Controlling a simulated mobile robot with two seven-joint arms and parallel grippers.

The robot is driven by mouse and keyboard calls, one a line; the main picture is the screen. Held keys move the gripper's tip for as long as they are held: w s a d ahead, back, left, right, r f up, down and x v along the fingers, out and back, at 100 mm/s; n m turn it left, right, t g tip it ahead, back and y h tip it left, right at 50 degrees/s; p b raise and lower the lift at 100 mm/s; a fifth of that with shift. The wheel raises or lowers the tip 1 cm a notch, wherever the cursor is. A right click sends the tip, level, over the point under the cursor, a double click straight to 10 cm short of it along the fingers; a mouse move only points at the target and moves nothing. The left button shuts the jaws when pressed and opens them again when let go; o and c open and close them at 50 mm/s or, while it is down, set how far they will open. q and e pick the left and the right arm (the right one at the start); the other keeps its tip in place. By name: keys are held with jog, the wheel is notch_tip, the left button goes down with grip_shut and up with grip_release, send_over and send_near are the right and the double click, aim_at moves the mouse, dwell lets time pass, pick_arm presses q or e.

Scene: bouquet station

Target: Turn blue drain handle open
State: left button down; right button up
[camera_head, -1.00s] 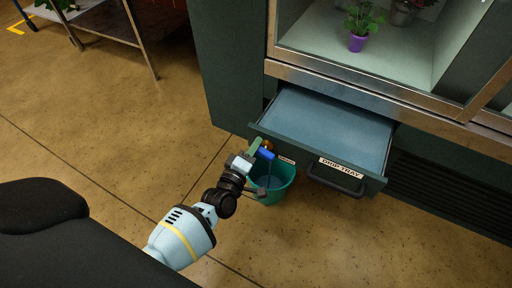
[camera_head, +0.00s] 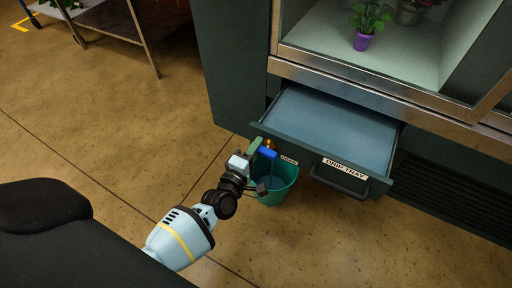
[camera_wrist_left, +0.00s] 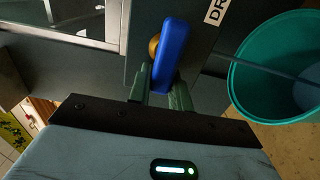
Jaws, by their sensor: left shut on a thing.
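The blue drain handle (camera_head: 268,153) sits at the front left corner of the drip tray drawer, beside a brass-coloured fitting (camera_head: 268,143). In the left wrist view the handle (camera_wrist_left: 171,52) is a long blue bar, with part of the brass fitting (camera_wrist_left: 154,46) showing behind it. My left gripper (camera_head: 259,149) is shut on the handle; its green fingers (camera_wrist_left: 160,92) lie on either side of the bar's near end. The contact faces are hidden. My right gripper is out of view.
A teal bucket (camera_head: 287,184) stands below the handle, and a thin bluish streak (camera_wrist_left: 262,69) runs down into it. The drip tray drawer (camera_head: 330,130) is pulled out from the dark cabinet (camera_head: 230,70). Open floor (camera_head: 120,130) lies to the left.

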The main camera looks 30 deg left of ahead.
pick_arm(q)
jog(key=c, duration=1.3)
grip_release()
jog(key=shift+s, duration=0.25)
jog(key=s+p, duration=0.2)
jog(key=s, duration=0.5)
jog(key=shift+s+a, duration=0.1)
jog(key=shift+s, duration=0.1)
